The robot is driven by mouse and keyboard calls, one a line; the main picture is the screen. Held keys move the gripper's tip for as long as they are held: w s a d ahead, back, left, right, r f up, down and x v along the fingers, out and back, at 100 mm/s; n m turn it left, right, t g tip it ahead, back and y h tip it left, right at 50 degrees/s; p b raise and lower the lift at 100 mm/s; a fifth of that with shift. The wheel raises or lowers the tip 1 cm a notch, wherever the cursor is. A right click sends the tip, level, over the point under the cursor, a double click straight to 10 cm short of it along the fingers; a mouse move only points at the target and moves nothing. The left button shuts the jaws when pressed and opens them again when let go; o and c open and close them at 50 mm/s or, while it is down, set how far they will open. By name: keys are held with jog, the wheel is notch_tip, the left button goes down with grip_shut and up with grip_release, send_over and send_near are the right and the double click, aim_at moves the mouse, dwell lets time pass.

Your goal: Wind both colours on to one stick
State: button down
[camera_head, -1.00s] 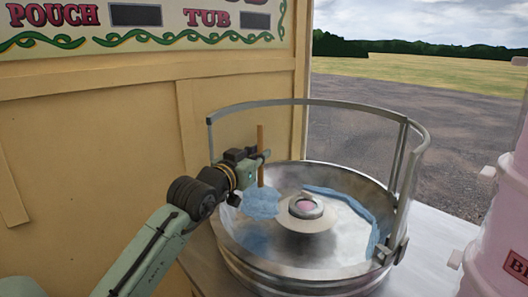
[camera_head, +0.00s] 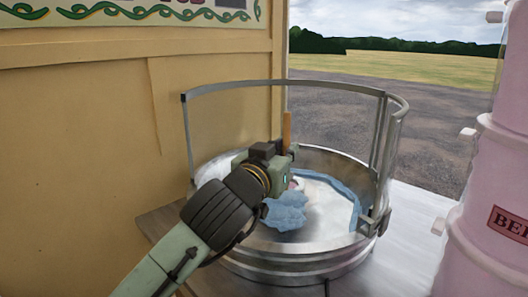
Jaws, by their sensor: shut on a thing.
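My gripper (camera_head: 289,152) is shut on an upright wooden stick (camera_head: 287,128) over the spinning bowl (camera_head: 285,262). The stick's top end shows above the fingers. A pale blue clump of candy floss (camera_head: 286,213) hangs below my gripper, around the stick's hidden lower end. A band of blue floss (camera_head: 343,190) lies along the bowl's right inner wall. The pink centre of the spinner head (camera_head: 295,184) shows only in part behind my gripper and the clump. No pink floss shows on the stick.
A clear guard with a metal rail (camera_head: 300,82) curves around the back and right of the bowl. The bowl stands on a metal counter (camera_head: 410,215). Stacked pink tubs (camera_head: 490,190) are at the right. A yellow wooden wall (camera_head: 90,150) is at the left.

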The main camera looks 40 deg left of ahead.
jog(key=w+d, duration=0.3)
jog(key=w, duration=0.3)
jog(key=w+d, duration=0.3)
jog(key=w, duration=0.4)
jog(key=shift+w, duration=0.2)
jog(key=shift+a, duration=0.1)
dwell(0.4)
